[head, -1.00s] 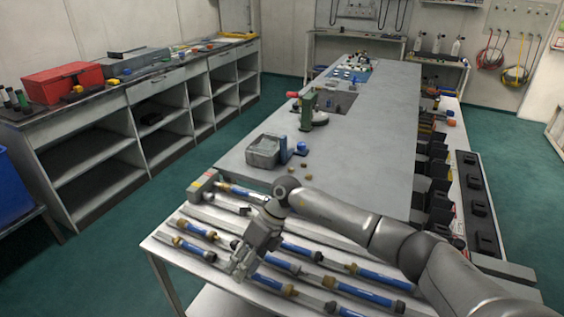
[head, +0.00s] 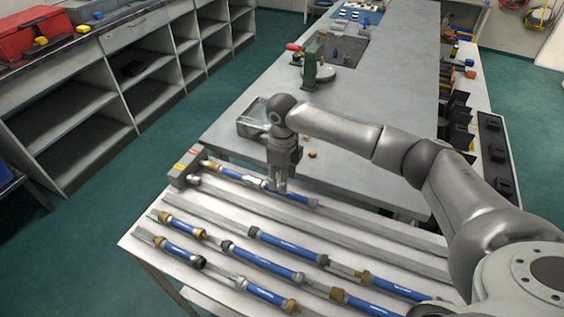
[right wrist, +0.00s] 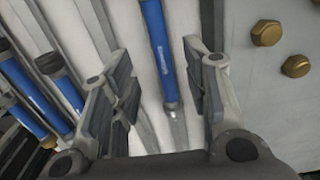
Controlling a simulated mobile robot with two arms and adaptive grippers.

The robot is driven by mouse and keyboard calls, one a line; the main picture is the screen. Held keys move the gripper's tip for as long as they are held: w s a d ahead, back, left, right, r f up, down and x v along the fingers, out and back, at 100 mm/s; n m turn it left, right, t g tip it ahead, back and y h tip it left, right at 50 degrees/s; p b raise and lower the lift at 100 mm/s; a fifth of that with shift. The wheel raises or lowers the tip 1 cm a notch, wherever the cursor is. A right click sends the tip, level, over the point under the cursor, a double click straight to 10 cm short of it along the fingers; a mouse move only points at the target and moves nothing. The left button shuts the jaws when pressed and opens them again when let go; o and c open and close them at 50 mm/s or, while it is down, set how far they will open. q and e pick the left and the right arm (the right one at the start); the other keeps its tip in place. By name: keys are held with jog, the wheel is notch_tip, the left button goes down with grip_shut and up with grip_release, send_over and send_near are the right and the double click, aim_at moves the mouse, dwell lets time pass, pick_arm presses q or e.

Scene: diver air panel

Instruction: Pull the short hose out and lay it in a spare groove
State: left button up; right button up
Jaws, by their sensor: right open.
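A blue hose (head: 230,176) with a brass fitting lies in the back groove of the sloped rack, its left end by a grey block (head: 185,168) with red and yellow marks. My right gripper (head: 278,188) is over this hose, pointing down and partly hiding its middle. In the right wrist view my right gripper (right wrist: 162,95) is open, with a blue hose (right wrist: 158,40) ending in a thin tip between and beyond its fingers. I cannot tell whether they touch. Bare grooves (head: 300,221) run in front of that hose. My left gripper is not in view.
Several other blue hoses, such as one in the middle (head: 285,244) and one at front left (head: 180,251), lie in the nearer grooves. Behind the rack stand a metal tray (head: 250,122) and a green stand (head: 312,68) on a grey bench (head: 385,85). Small brass nuts (right wrist: 265,33) lie nearby.

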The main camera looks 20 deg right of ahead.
notch_tip(320, 180, down, 5)
jog(key=shift+w+r+p, duration=0.1)
jog(key=shift+w+p, duration=0.05)
jog(key=shift+p, duration=0.2)
jog(key=shift+f, duration=0.4)
jog(key=shift+c, duration=0.4)
jog(key=c, duration=0.7)
grip_shut()
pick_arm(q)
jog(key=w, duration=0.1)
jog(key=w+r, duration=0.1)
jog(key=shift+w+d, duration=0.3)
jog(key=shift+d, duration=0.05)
